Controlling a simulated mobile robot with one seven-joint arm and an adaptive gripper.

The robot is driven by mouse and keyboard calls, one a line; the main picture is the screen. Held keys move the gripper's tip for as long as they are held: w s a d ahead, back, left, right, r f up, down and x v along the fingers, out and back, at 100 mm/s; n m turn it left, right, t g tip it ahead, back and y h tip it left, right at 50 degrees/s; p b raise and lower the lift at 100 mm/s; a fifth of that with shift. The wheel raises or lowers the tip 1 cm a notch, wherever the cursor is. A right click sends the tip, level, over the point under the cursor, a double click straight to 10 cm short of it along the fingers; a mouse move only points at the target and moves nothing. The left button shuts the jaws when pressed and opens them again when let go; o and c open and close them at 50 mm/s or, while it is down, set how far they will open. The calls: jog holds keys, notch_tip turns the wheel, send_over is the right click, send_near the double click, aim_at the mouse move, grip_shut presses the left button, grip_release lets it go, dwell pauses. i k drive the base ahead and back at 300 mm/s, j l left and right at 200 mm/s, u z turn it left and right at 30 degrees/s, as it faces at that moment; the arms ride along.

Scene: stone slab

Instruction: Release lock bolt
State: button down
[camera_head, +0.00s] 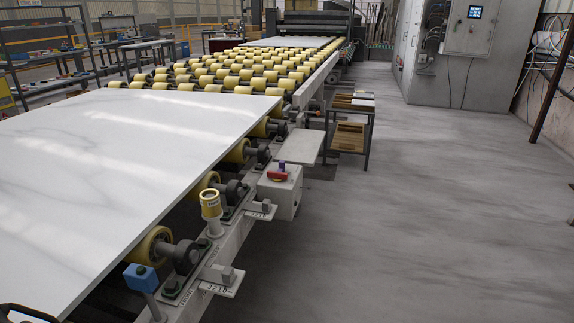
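I cannot tell for sure which part is the lock bolt. A yellow-capped upright cylinder (211,212) with a dark marking stands on the conveyor's side rail. A blue block (141,277) sits on a grey post at the near end of the rail. A grey box (281,193) on the rail carries a red and yellow switch with a purple knob (282,166) above it. A white stone slab (100,170) lies flat on the rollers at left. My gripper is not clearly in view; a small dark curved part at the bottom left corner cannot be identified.
Yellow rollers (228,72) run back to a machine (310,25). A small shelf stand (350,128) is beside the conveyor. Grey metal plates (221,281) stick out from the rail. Grey cabinets (450,50) stand at back right. The floor (420,220) at right is clear.

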aim_at(281, 163)
jog(key=i+l, duration=1.5)
jog(key=l, duration=0.15)
jog(key=u, duration=1.25)
jog(key=i, duration=0.45)
